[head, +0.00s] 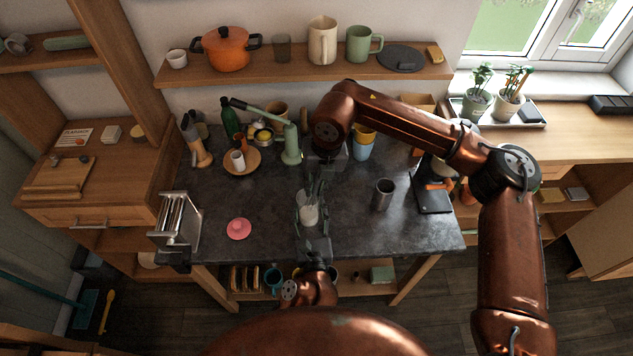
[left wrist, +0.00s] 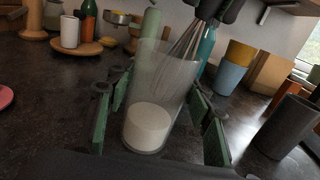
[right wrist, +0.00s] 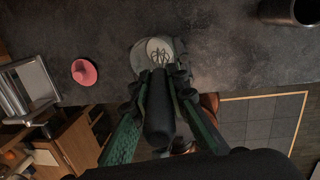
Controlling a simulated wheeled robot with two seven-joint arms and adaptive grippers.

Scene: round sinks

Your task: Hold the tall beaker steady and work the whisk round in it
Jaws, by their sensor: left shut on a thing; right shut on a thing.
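The tall clear beaker (head: 310,214) stands on the dark worktop with white contents in its bottom; it also shows in the left wrist view (left wrist: 148,125). My left gripper (head: 312,226) is shut around the beaker, with a green-padded finger on each side. The whisk (left wrist: 183,48) leans into the beaker from the upper right, its wires inside the rim. My right gripper (right wrist: 160,82) is shut on the whisk's black handle (right wrist: 159,112), above the beaker. The exact depth of the wire tips is hard to tell.
A grey metal cup (head: 383,194) stands to the right and a pink lidlike object (head: 239,229) lies to the left. A toaster-like rack (head: 177,220) stands at the left edge. Behind are a green stand (head: 291,145) and blue and yellow cups (head: 364,145).

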